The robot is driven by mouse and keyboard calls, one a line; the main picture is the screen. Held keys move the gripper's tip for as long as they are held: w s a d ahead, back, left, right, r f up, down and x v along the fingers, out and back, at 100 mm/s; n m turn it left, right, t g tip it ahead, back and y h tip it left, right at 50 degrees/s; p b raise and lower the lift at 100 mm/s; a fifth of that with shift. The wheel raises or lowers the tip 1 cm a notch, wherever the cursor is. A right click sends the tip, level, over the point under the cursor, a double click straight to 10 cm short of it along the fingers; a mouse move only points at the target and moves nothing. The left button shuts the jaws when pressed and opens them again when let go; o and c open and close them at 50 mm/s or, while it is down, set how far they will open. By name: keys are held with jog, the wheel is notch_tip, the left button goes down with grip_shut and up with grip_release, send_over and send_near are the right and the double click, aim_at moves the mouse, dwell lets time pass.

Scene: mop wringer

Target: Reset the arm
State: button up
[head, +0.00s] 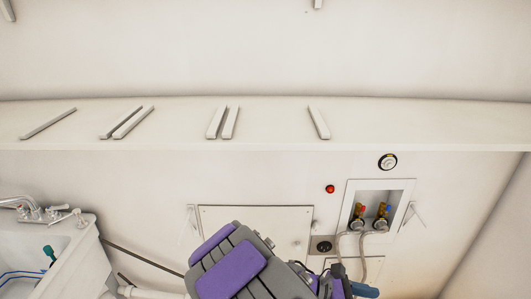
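My purple and grey arm (235,268) rises from the bottom edge near the middle of the head view, in front of the wall. Smaller dark and purple parts (337,286) show to its right at the bottom edge, cut off by the frame. They may belong to my gripper, but no fingertips can be made out, so its opening is hidden. A blue piece (364,290) lies beside them; I cannot tell what it is or whether it is held.
A white sink (78,255) with a faucet (38,210) stands at the lower left. A white shelf (270,125) crosses the wall above. A recessed valve box (378,190) with hoses is at the right. A red button (330,189) is on the wall.

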jog(key=s+d+r+m+g+y, duration=0.2)
jog(key=s+m+y, duration=0.2)
jog(key=s+m, duration=0.25)
jog(key=s+a+r+m+t+y, duration=0.2)
jog(key=s+a+r+m+y, duration=0.1)
jog(key=s+a+m+y, duration=0.8)
jog(key=shift+s+a+r+m, duration=0.25)
jog(key=shift+s+m, duration=0.3)
jog(key=shift+s, duration=0.45)
